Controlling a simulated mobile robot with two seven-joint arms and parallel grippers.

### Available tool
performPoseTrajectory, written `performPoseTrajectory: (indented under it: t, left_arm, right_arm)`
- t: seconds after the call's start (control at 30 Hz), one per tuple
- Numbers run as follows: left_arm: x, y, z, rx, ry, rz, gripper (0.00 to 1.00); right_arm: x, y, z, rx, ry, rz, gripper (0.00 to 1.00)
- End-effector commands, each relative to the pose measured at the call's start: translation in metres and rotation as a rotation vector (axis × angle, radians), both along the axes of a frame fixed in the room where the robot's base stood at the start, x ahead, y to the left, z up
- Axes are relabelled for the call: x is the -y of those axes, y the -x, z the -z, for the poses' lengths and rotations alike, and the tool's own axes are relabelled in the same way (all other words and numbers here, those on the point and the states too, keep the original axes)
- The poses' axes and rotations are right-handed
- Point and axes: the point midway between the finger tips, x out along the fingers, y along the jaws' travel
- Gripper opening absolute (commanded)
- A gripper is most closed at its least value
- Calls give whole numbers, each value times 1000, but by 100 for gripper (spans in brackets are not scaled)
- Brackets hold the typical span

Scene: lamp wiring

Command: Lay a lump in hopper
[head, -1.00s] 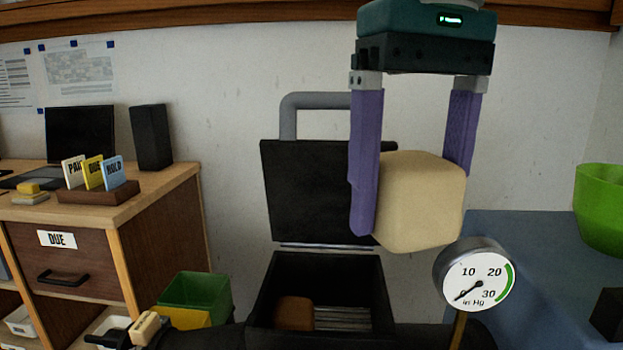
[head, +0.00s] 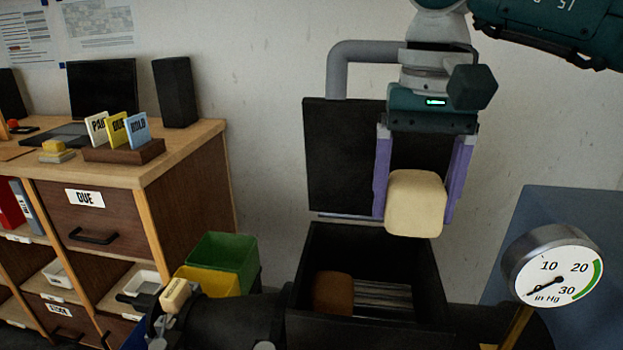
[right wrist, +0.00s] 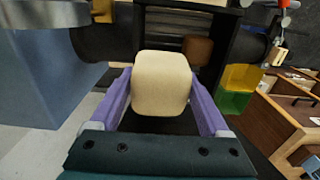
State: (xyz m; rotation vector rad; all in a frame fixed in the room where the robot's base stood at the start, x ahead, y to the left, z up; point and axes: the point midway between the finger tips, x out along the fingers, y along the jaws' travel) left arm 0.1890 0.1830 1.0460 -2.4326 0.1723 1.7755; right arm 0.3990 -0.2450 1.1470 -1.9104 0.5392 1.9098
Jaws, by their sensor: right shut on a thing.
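My right gripper (head: 420,190) is shut on a cream, rounded lump (head: 415,203), its purple fingers on either side. The lump hangs above the right part of the black open hopper (head: 432,272), in front of its raised lid (head: 340,150). In the right wrist view the cream lump (right wrist: 161,82) sits between the fingers (right wrist: 161,100). A brown lump (head: 333,293) lies inside the hopper at the left, beside a slatted grate (head: 384,296); the brown lump also shows in the right wrist view (right wrist: 197,50). My left gripper is not visible.
A round dial gauge (head: 552,270) stands at the right, near a blue surface (head: 545,215). Green (head: 228,255) and yellow (head: 208,281) bins stand left of the hopper. A wooden cabinet (head: 185,190) is farther left. A grey pipe (head: 350,60) rises behind the lid.

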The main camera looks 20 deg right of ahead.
Motion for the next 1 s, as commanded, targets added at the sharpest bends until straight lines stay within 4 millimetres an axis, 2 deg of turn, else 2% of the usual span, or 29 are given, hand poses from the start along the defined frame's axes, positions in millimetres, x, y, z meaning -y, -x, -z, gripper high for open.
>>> performPoseTrajectory:
  t: [0.23, 0.73, 1.0]
  left_arm:
    - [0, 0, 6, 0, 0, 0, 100]
    - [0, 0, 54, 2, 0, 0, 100]
    - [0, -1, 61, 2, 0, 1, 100]
  right_arm:
    - [0, 0, 2, 2, 0, 0, 0]
    - [0, 0, 53, 1, 0, 0, 0]
    - [0, 0, 62, 1, -1, -1, 0]
